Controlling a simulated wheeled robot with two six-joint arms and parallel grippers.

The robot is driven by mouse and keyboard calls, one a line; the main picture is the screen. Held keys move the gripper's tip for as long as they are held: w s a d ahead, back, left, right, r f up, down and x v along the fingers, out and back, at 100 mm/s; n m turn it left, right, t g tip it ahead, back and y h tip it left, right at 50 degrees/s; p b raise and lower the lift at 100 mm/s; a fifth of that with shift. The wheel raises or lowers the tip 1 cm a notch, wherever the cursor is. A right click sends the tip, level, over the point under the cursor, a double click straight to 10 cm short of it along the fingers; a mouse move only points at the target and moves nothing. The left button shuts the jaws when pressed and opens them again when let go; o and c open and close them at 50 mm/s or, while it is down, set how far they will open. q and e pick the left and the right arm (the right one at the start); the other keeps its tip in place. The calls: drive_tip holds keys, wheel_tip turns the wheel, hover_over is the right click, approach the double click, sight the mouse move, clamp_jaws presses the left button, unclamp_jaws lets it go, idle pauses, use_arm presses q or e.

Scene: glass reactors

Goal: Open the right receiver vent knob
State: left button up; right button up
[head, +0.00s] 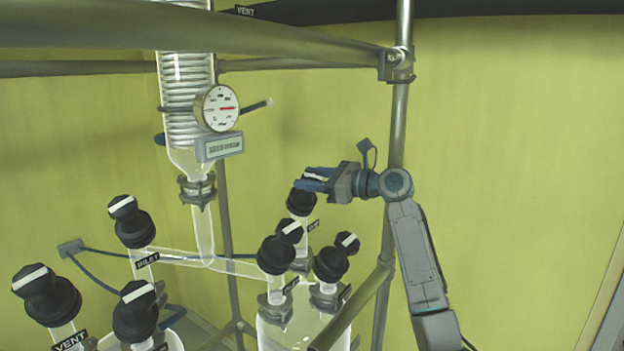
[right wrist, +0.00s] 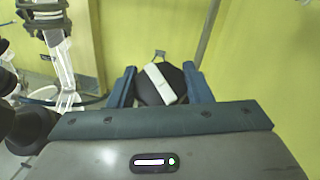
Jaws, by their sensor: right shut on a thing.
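My right gripper (head: 306,181) is shut on a black knob, the rearmost on the right glass vessel (head: 290,335). In the head view, the knob's black body (head: 301,202) shows below the blue fingers, and its top is mostly hidden by them. A small label (head: 313,226) beside it is too blurred to read surely. In the right wrist view, the knob's black cap (right wrist: 177,77) sits between the two fingers. Its white bar (right wrist: 160,83) lies slanted, running from upper left to lower right. My left gripper is in neither view.
Two more black knobs (head: 277,255) (head: 332,264) stand close in front of the held one. A metal frame post (head: 399,130) rises by my right arm. A coiled glass condenser (head: 187,100) with a gauge (head: 217,108) hangs to the left. Several knobs stand lower left.

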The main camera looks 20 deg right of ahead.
sight(312, 175)
drive_tip(key=shift+n+g+y, duration=0.3)
drive_tip(key=shift+n+g, duration=0.1)
drive_tip(key=o, duration=1)
drive_tip(key=shift+r, duration=0.15)
wheel_tip(312, 175, up, 3)
drive_tip(key=b, duration=0.3)
drive_tip(key=s+a+b, duration=0.2)
drive_tip(key=s+b, duration=0.1)
drive_tip(key=s, duration=0.4)
drive_tip(key=s+a+r+b, duration=0.1)
drive_tip(key=s+b, duration=0.3)
drive_tip(key=s, duration=0.4)
drive_tip(key=shift+s+a+r, duration=0.2)
drive_tip(key=shift+a+r, duration=0.1)
drive_tip(key=shift+a, duration=0.4)
